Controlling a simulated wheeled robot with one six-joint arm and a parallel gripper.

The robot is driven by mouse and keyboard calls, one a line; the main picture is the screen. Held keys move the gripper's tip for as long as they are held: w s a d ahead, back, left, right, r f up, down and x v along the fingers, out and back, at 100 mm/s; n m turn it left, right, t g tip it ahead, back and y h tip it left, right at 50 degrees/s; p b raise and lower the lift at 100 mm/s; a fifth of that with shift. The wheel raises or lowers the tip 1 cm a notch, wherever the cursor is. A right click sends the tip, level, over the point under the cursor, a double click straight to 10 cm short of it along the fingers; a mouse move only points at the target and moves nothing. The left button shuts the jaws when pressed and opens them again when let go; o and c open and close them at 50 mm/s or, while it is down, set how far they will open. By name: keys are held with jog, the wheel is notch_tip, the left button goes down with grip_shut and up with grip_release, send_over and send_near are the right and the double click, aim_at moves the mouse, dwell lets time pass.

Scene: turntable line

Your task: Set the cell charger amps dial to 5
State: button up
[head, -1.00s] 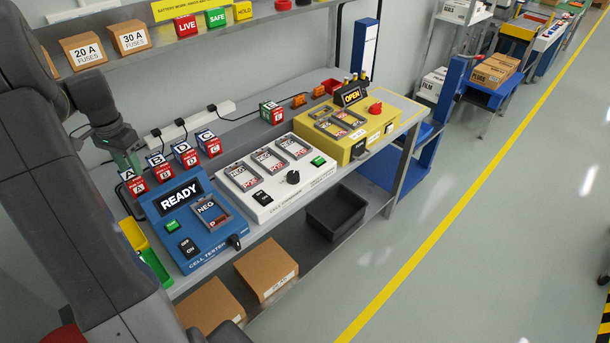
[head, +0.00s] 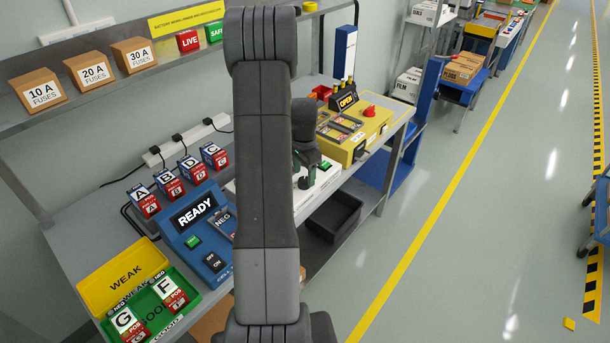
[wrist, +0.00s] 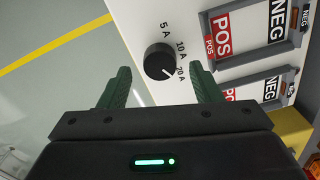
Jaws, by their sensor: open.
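The white cell charger (head: 328,178) is mostly hidden behind my arm in the head view. In the wrist view its white panel (wrist: 140,18) carries a round black amps dial (wrist: 159,60), with marks 5 A, 10 A and 20 A along its right side. The dial's white pointer line aims to the lower right, near the 20 A mark. My gripper (wrist: 160,70) is open, its green fingers one on each side of the dial in the picture. I cannot tell whether they touch it. The gripper also shows in the head view (head: 306,180), over the charger.
The blue cell tester (head: 198,222) reading READY stands left of the charger, and the yellow unit (head: 358,135) reading OPEN stands right of it. Yellow and green trays (head: 150,312) sit at the bench's near left.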

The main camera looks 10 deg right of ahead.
jog(key=shift+f, duration=1.1)
jog(key=c, duration=1)
